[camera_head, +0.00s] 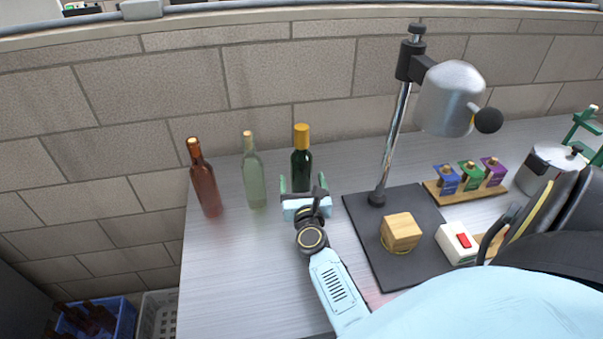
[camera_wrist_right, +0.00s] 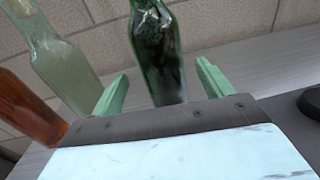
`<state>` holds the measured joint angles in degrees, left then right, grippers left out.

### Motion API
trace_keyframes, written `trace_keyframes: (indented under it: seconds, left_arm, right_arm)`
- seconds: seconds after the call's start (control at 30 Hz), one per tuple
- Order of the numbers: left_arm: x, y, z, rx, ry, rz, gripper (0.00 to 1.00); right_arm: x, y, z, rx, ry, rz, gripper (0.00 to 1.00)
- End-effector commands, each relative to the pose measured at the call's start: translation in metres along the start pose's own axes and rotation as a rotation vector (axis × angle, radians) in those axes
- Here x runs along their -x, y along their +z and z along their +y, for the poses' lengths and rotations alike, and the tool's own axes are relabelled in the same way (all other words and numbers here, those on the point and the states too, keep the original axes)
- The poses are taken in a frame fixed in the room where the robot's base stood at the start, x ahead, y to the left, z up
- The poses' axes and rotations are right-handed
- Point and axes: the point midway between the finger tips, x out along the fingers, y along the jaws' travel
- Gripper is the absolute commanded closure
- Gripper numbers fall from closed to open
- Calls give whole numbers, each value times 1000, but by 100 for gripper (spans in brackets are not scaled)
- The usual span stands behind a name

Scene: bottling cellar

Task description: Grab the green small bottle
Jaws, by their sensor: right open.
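A dark green bottle with a yellow top (camera_head: 302,138) stands upright on the grey table near the wall. It also shows in the wrist view (camera_wrist_right: 157,48), its lower end partly hidden by my gripper. My right gripper (camera_head: 302,184) is open, low in front of this bottle. In the wrist view its two green fingers (camera_wrist_right: 162,70) appear on either side of the bottle, apart from it; how far the bottle is between them I cannot tell. A pale green, clear bottle (camera_head: 254,180) and a red-brown bottle (camera_head: 205,186) stand to the left. My left gripper is not in view.
A lever corking stand (camera_head: 386,165) on a dark base holds a wooden block (camera_head: 401,231) to the right. Behind it are small coloured packets (camera_head: 469,176) on a wooden rack and a metal pot (camera_head: 548,168). A brick wall (camera_head: 250,75) stands close behind the bottles.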

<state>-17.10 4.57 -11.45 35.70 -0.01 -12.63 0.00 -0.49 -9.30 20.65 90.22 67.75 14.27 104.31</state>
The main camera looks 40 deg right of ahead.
Motion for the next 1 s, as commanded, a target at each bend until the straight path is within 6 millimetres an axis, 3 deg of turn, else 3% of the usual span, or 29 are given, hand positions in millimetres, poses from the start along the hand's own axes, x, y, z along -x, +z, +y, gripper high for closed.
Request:
trace_keyframes:
  seconds: [0.07, 0.23, 0.57, 1.0]
  left_arm:
    - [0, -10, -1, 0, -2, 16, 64]
    - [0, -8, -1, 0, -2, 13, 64]
    - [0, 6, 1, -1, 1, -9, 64]
    - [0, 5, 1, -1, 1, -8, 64]
  right_arm:
    - [-14, -1, -2, 3, -1, -2, 21]
    - [-36, -3, -3, 2, -1, -3, 21]
    - [-42, -3, -3, 1, -1, -1, 21]
    - [-42, -3, -3, 1, -1, -1, 79]
